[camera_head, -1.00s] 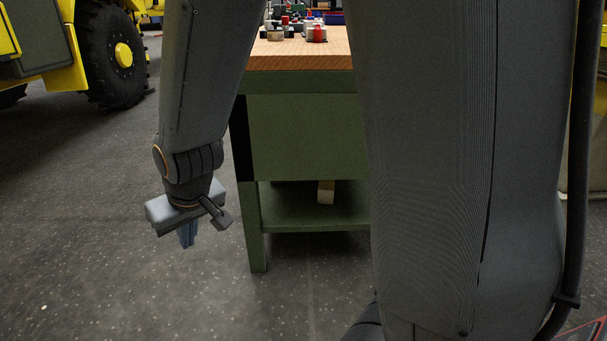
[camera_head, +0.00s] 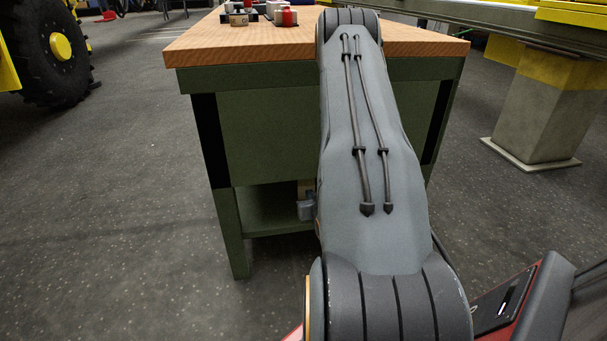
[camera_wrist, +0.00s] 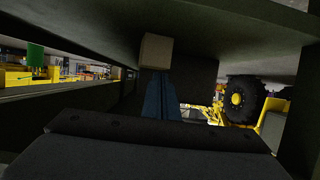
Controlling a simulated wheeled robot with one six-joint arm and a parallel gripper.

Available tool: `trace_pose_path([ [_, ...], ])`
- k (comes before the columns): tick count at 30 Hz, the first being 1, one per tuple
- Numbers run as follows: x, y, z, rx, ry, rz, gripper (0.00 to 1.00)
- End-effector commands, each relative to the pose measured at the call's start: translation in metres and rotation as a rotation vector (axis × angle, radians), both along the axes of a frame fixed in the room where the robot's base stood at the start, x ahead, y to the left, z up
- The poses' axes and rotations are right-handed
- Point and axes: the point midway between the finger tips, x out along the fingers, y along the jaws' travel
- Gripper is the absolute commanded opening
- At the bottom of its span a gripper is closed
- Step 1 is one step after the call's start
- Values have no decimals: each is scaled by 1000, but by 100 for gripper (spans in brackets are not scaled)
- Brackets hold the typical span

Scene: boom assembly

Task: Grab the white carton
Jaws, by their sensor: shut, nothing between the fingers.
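The white carton (camera_wrist: 157,51) is a small, pale beige block at the surface of the green workbench's lower shelf. In the wrist view it shows just beyond my fingertips, and that view looks upside down. In the head view only a sliver of the carton (camera_head: 304,186) shows beside my arm. My gripper (camera_wrist: 160,78) has its two bluish fingers together, empty, pointing at the carton. Whether the tips touch it I cannot tell. In the head view my arm hides the fingers; only a grey part of the gripper body shows at the shelf.
The green workbench (camera_head: 265,125) has a wooden top (camera_head: 215,45) with small parts on it. A concrete-like pillar (camera_head: 545,120) stands right. A yellow vehicle's wheel (camera_head: 50,45) is far left. Floor left is clear.

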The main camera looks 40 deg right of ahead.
Motion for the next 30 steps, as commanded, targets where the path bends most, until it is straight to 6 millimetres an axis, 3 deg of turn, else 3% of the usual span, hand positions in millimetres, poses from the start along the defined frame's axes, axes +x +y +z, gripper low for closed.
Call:
trace_pose_path([
  [5, -6, -19, -3, -8, -20, -29, 0],
  [24, 91, -82, -4, -8, -19, -33, 0],
  [30, 89, -80, -14, -5, -16, -32, 0],
])
